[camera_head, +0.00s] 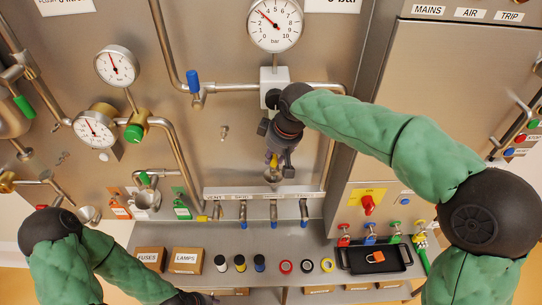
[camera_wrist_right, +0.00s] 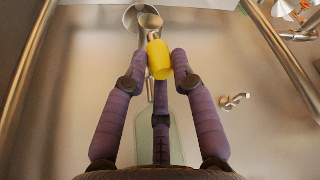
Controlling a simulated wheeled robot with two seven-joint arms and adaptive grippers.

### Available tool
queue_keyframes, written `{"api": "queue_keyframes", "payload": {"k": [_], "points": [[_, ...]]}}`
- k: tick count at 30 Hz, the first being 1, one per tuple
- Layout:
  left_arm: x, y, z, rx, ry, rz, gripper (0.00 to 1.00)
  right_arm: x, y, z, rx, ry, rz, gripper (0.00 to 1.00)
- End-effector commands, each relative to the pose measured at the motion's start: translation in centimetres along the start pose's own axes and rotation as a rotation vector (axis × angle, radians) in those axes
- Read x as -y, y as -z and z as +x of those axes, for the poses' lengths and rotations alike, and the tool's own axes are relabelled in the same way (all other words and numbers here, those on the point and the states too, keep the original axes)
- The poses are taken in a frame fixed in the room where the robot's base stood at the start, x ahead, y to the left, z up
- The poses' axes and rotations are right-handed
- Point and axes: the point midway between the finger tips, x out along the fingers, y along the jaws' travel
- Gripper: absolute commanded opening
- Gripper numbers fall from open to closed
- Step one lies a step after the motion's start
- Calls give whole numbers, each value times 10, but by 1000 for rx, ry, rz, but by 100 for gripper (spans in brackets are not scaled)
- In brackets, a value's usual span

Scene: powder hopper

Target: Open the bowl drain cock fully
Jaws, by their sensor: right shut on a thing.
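A yellow handle (camera_head: 273,160) shows at the tips of my right gripper (camera_head: 278,168), in front of the steel panel. In the wrist view, the yellow handle (camera_wrist_right: 158,60) sits between the fingers of my right gripper (camera_wrist_right: 156,78), which are shut on it. The handle joins a small metal cock at a round steel cup (camera_wrist_right: 134,17). The fingers hide part of the handle in the head view. Only a dark end of my left gripper (camera_head: 195,298) shows at the bottom edge, low and away from the panel. Its fingers cannot be made out.
A row of cocks (camera_head: 243,212) sits under a labelled strip below my right gripper. Steel pipes (camera_head: 327,165) run beside it, and a gauge (camera_head: 275,24) is above. Boxes (camera_head: 187,260), coloured rings and a black tray (camera_head: 374,260) lie on the shelf below.

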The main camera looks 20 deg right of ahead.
Motion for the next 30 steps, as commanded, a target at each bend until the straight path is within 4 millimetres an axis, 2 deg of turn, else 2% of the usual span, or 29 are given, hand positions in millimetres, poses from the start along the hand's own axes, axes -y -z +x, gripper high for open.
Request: {"api": "queue_keyframes", "payload": {"k": [18, 19, 21, 30], "points": [[1, 0, 2, 0, 0, 0, 40, -3, 0, -2, -42, 41, 16, 0], [1, 0, 2, 0, 0, 0, 40, -3, 0, -2, -42, 41, 16, 29], [1, 0, 2, 0, 0, 0, 40, -3, -1, -2, -41, 41, 16, 46], [1, 0, 2, 0, 0, 0, 40, -3, -1, -1, -39, 41, 15, 46]]}}
